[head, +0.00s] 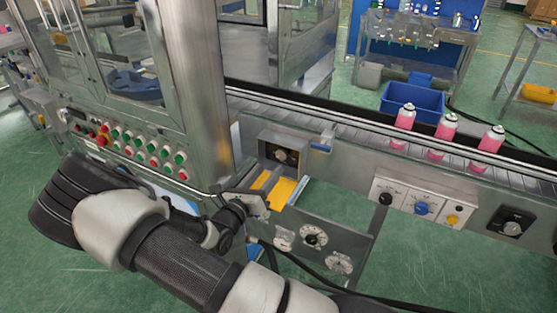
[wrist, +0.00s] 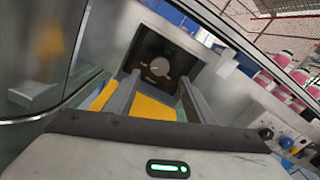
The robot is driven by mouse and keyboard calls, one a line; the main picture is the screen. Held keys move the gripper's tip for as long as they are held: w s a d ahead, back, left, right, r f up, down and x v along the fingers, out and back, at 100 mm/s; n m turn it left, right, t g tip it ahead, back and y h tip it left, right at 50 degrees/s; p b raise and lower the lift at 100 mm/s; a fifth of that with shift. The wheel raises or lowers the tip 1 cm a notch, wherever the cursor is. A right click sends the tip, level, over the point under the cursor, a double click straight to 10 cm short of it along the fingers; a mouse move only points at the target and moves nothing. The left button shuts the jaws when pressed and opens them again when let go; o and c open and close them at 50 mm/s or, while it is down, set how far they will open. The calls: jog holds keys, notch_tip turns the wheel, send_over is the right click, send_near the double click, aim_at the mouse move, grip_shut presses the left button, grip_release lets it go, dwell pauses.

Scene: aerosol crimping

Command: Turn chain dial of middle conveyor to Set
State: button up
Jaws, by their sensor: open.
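The dial also shows straight ahead in the wrist view (wrist: 160,66), with a pale knob. My gripper (head: 289,181) is open just below and in front of this panel. In the wrist view its two grey fingers (wrist: 160,84) stand apart, pointing at the dial with nothing between them. I see no contact with the knob. The dial's markings are too small to read.
The conveyor (head: 345,128) carries pink cans (head: 443,137). A white control panel (head: 415,200) and a black dial box (head: 511,224) are on its side, to the right. A lower plate has another dial (head: 314,237). A yellow surface (head: 283,193) lies below the gripper. Buttons (head: 146,145) are left.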

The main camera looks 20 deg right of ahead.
aim_at(281, 156)
jog(key=x, duration=0.8)
jog(key=shift+b, duration=0.4)
jog(key=shift+c, duration=0.4)
jog(key=c, duration=1)
jog(key=shift+m, duration=0.4)
jog(key=shift+m+p, duration=0.4)
jog(key=shift+m, duration=0.5)
jog(key=m, duration=0.3)
jog(key=shift+m, duration=0.3)
jog(key=m+b, duration=0.1)
jog(key=m, duration=0.4)
jog(key=shift+m, duration=0.7)
